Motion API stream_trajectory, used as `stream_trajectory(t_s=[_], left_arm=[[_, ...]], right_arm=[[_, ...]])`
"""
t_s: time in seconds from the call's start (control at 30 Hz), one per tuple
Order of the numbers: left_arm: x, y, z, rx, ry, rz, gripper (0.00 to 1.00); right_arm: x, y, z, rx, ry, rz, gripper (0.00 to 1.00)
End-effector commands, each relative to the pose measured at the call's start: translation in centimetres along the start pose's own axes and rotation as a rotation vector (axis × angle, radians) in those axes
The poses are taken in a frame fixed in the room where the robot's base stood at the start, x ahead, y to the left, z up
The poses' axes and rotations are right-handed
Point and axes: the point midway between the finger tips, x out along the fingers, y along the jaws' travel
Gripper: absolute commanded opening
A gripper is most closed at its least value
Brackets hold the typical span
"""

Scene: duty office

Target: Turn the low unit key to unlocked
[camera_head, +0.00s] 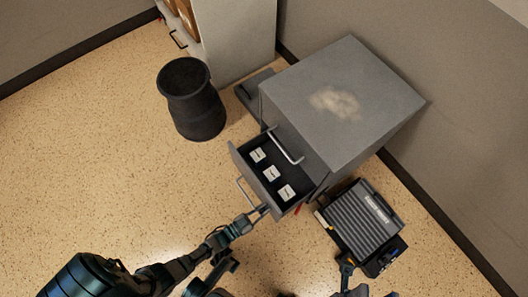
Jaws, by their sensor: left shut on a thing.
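A grey metal cabinet (365,85) stands against the wall. One drawer (242,162) is pulled out and holds several small white labelled pieces (270,173). The drawer's bar handle (241,190) is on its front. My left gripper (262,210) is at the lower end of this handle and appears shut on it; the contact is small and partly hidden. A small red piece (297,210) shows below the drawer's right side; I cannot tell whether it is a key. No key or lock is clearly visible. A dark part of my right arm, possibly its gripper (346,262), shows at the bottom; its jaws are unclear.
A black bin (191,98) stands left of the cabinet. A grey ribbed case (362,218) lies on the floor at its right. Another handle (286,147) is above the open drawer. A white shelf unit (240,38) is behind. The floor at the left is clear.

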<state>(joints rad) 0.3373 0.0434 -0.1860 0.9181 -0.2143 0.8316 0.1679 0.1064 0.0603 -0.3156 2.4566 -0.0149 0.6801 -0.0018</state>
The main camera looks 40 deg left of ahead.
Motion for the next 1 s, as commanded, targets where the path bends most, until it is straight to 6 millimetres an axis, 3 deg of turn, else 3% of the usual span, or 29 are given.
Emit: stream_trajectory(t_s=[0.03,0.4,0.43,0.5,0.53,1.0], left_arm=[[-0.4,-0.1,0.7,-0.006,-0.018,-0.003,0.00],[-0.4,0.0,0.7,-0.009,-0.018,-0.002,0.00],[-0.4,0.0,0.7,-0.009,-0.018,-0.002,0.15],[-0.4,0.0,0.6,-0.009,-0.016,-0.002,0.33],[-0.3,0.0,0.5,-0.009,-0.015,-0.002,0.36],[-0.1,0.0,-0.9,-0.005,-0.003,0.000,0.36]], right_arm=[[-0.1,0.0,0.1,0.000,-0.002,0.001,0.40],[-0.2,0.0,0.1,0.001,-0.007,0.002,0.40],[-0.2,0.0,0.1,0.001,-0.007,0.003,0.40],[-0.2,0.0,0.1,0.001,-0.007,0.003,0.40],[-0.2,0.0,0.1,0.001,-0.007,0.003,0.40],[-0.2,-0.1,-0.3,0.001,-0.004,0.004,0.40]])
